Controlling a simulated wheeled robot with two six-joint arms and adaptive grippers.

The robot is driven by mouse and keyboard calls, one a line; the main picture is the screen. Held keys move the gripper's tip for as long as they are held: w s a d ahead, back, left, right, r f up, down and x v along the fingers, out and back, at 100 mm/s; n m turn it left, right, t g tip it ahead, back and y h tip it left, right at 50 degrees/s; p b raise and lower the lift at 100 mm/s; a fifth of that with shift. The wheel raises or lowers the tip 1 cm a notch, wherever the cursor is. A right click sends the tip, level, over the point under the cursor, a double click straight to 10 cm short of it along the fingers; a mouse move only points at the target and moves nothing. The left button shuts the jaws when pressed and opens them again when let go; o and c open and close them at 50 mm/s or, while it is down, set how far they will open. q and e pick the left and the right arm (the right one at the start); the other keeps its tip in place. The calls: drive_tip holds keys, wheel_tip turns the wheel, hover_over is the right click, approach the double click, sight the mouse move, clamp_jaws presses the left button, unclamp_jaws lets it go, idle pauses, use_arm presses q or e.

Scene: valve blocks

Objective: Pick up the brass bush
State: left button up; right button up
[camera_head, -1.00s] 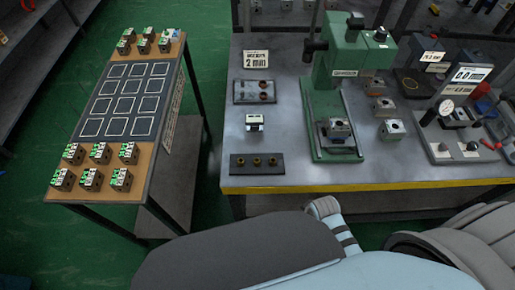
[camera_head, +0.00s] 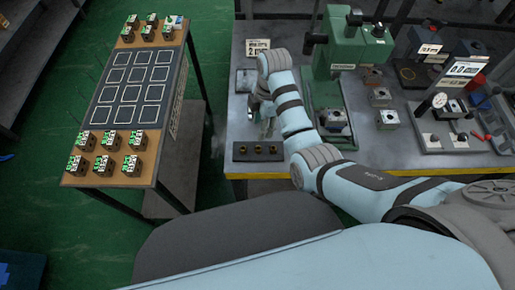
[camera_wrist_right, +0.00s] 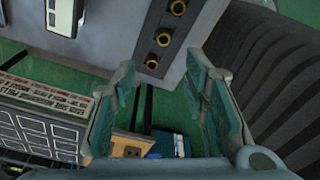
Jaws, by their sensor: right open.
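Several small brass bushes sit upright in a row on a dark strip holder (camera_head: 236,156) near the front left of the bench; the middle brass bush (camera_head: 258,150) shows in the head view. In the right wrist view, the brass bushes (camera_wrist_right: 163,40) stand on the dark strip beyond the fingertips. My right gripper (camera_head: 266,128) hangs over the bench just behind the strip, partly hidden by my own wrist. In the right wrist view, the right gripper (camera_wrist_right: 163,85) is open with nothing between its fingers. My left gripper is not in view.
A green press (camera_head: 345,50) stands behind my right forearm. Metal blocks (camera_head: 388,119) and a gauge stand (camera_head: 440,100) are to its right. A side table (camera_head: 168,175) at left holds valve blocks (camera_head: 131,164) and a panel of outlined squares. A floor gap separates table and bench.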

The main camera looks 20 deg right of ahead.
sight(258, 148)
drive_tip(key=f, duration=0.3)
drive_tip(key=f+b, duration=0.1)
drive_tip(key=f, duration=0.3)
drive_tip(key=a+f+b, duration=0.1)
drive_tip(key=f, duration=0.3)
drive_tip(key=shift+s+f, duration=0.15)
drive_tip(key=shift+s, duration=0.25)
clamp_jaws()
